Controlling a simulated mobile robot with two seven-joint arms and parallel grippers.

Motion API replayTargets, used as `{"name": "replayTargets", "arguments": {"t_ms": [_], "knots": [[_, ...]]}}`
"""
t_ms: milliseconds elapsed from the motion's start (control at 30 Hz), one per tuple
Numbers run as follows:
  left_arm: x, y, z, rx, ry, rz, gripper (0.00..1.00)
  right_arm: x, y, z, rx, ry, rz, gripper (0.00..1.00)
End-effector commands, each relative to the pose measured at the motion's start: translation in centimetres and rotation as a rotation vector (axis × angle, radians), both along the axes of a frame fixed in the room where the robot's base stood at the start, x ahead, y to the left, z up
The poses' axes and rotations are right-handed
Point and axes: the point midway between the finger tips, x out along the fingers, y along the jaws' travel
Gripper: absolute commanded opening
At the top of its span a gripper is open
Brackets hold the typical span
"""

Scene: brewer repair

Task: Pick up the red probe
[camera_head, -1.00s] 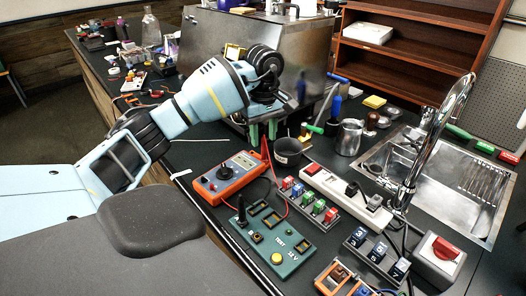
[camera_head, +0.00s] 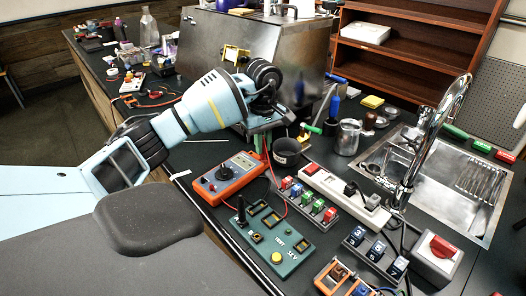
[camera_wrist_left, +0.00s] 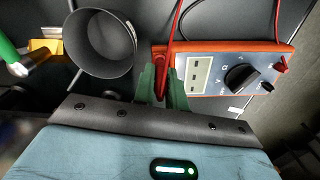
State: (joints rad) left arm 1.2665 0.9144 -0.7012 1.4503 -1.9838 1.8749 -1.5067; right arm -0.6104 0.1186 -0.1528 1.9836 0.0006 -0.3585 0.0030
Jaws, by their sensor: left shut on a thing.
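The red probe (camera_wrist_left: 161,72) stands between the green fingers of my left gripper (camera_wrist_left: 161,92) in the left wrist view. The fingers are shut on it, beside the orange multimeter (camera_wrist_left: 222,68). In the head view my left gripper (camera_head: 261,146) points down at the far end of the multimeter (camera_head: 229,178), and its fingers mostly hide the probe. A red lead (camera_wrist_left: 174,22) runs from the probe area; in the head view it loops toward the green test board (camera_head: 272,243). My right gripper is not in view.
A dark round cup (camera_head: 287,153) stands close to the right of the gripper. A row of coloured blocks (camera_head: 308,200), a white power strip (camera_head: 345,197) and a sink (camera_head: 440,185) lie to the right. A steel brewer housing (camera_head: 222,45) stands behind.

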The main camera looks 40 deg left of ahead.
Motion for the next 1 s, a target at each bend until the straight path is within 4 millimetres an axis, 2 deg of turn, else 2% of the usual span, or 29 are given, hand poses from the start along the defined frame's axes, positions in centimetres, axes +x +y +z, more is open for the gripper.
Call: {"name": "replayTargets", "arguments": {"t_ms": [267,567,1000], "knots": [[0.0,0.0,0.5,0.001,-0.001,0.000,0.00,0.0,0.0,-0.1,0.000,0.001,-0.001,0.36],[0.1,0.0,3.7,0.000,-0.002,-0.001,0.00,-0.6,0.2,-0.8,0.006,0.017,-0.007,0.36],[-5.7,-3.4,4.0,0.002,0.001,-0.003,0.00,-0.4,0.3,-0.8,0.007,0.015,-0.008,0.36]]}}
